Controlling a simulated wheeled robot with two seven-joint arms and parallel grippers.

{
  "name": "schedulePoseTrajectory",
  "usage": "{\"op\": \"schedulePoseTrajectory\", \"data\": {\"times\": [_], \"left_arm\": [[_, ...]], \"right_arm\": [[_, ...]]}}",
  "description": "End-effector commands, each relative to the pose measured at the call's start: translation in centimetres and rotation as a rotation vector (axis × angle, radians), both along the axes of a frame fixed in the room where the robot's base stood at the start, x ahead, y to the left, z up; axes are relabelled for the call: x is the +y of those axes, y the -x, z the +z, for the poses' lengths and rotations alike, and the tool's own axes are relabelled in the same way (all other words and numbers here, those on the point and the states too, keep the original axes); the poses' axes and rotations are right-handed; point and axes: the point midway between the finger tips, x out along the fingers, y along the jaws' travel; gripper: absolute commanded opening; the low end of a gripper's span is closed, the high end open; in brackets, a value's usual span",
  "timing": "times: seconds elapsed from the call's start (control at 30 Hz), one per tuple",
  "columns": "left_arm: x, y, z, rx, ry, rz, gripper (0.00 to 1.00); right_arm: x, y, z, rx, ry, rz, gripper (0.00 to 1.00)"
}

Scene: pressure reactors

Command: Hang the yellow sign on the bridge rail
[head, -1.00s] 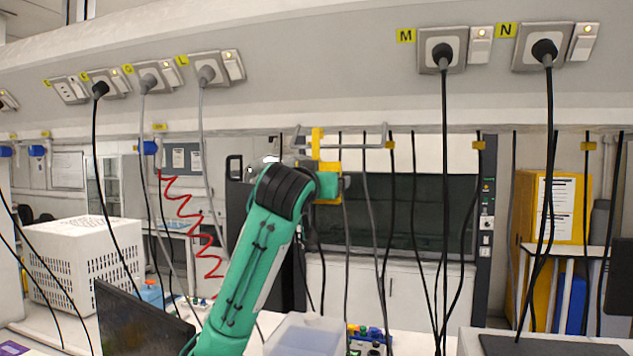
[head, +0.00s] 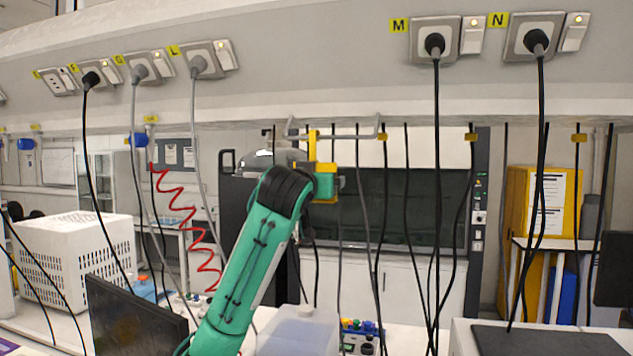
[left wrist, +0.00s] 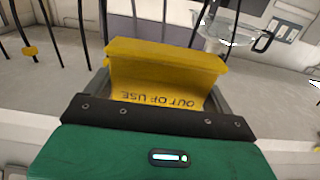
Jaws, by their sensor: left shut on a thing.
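The yellow sign (left wrist: 165,80) fills the middle of the left wrist view, with "OUT OF USE" printed on it, upside down there. My left gripper (left wrist: 155,108) is shut on it. In the head view the yellow sign (head: 312,148) shows edge-on above my green left arm, beside my left gripper (head: 325,182). The grey bridge rail (head: 345,136) runs under the overhead panel, and the sign's top overlaps its left part in the picture. I cannot tell whether they touch. My right gripper is not in view.
Several black and grey cables (head: 436,200) hang around and to the right of the rail. A red coiled hose (head: 180,210) hangs to the left. A white perforated box (head: 72,255), a dark laptop (head: 135,315) and a clear plastic container (head: 298,330) stand below.

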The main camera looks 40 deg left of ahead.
Motion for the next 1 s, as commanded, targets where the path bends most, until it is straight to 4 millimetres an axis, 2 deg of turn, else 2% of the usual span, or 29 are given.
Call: {"op": "schedulePoseTrajectory", "data": {"times": [0.13,0.17,0.2,0.43,0.57,0.67,1.0], "left_arm": [[0.0,0.0,0.0,0.0,0.0,0.0,0.6],[0.0,0.0,0.0,0.0,0.0,0.0,0.92],[0.0,0.0,0.0,0.0,0.0,0.0,1.0],[0.0,0.1,0.0,0.0,0.0,0.0,1.0],[-0.4,0.8,-0.1,-0.002,0.0,-0.001,1.0],[-1.2,2.1,-0.3,-0.004,-0.001,-0.002,1.0],[-4.9,8.9,-0.3,-0.005,-0.001,-0.002,1.0]], "right_arm": [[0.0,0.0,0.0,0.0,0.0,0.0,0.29],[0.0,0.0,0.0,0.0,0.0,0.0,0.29],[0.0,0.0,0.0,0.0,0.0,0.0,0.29],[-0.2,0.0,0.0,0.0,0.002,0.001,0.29],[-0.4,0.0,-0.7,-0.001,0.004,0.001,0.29],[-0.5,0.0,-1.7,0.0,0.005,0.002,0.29],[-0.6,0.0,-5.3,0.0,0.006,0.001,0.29]]}}
